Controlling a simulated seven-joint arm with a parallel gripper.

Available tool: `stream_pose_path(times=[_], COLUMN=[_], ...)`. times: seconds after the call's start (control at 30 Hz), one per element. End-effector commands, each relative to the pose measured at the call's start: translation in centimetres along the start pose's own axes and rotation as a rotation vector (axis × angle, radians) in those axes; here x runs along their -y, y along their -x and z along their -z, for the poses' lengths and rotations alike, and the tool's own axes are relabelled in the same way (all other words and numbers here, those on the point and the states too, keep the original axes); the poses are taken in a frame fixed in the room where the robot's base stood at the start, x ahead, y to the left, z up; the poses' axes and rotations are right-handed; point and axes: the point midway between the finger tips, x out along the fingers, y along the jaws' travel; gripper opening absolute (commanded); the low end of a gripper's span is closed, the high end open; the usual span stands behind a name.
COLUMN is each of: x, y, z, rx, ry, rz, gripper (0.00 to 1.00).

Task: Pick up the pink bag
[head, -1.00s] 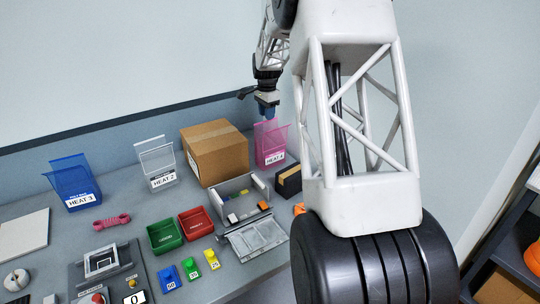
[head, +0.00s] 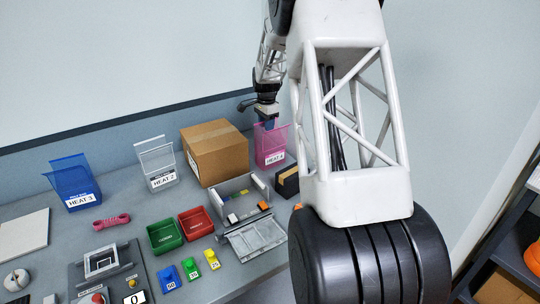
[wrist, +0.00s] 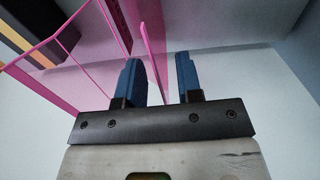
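The pink bag (head: 272,158), a translucent open-topped pouch with a HEAT 4 label, stands upright at the back right of the table, beside the cardboard box. My gripper (head: 267,124) is right at its top edge, partly in front of its back panel. In the wrist view the two blue fingers of my gripper (wrist: 161,78) are apart. A thin pink panel of the bag (wrist: 152,40) runs into the gap between them, and the bag's open rim lies to the left. I cannot tell whether either finger touches the panel.
The cardboard box (head: 215,152) stands close left of the bag, and a black block (head: 287,182) is close in front. A clear HEAT 2 bag (head: 157,165) and a blue HEAT 3 bag (head: 73,183) stand further left. A grey tray (head: 255,235) lies in front.

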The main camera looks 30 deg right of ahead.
Motion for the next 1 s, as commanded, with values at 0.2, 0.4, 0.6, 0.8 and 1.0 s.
stream_pose_path(times=[0.2,0.4,0.6,0.8,1.0], x=[0.0,0.0,0.0,0.0,0.0], y=[0.0,0.0,0.0,0.1,1.2], z=[0.0,0.0,0.0,0.0,0.0], rx=[0.000,0.000,0.000,0.000,-0.001], ry=[0.000,0.000,0.000,0.000,0.000], rz=[0.000,0.000,0.000,0.000,0.002], gripper=[0.18,0.00,0.00,0.00,0.00])
